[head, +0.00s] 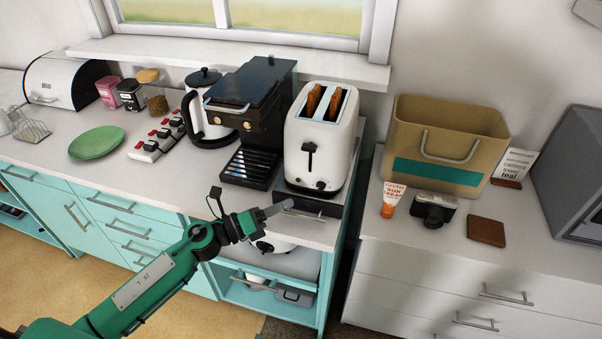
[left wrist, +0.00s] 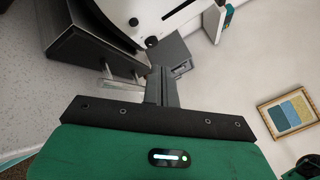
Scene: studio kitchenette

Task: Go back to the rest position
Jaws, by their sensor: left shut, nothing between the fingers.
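My left gripper (head: 279,208) is shut and empty in the head view. Its green arm comes in from the lower left, and the fingertips are by the front of the dark drawer base (head: 308,204) under the white toaster (head: 320,140). I cannot tell whether they touch it. In the left wrist view the shut fingers (left wrist: 160,78) point toward that base (left wrist: 85,55) and its metal handle (left wrist: 108,80), with the toaster's lower edge (left wrist: 160,15) above. My right gripper is in neither view.
The black coffee machine (head: 255,110), kettle (head: 205,110), power strip (head: 158,140) and green plate (head: 97,142) stand left on the counter. The right counter holds a tan bin (head: 445,135), sunscreen tube (head: 392,198), camera (head: 433,208) and brown wallet (head: 486,231). A gap separates the counters.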

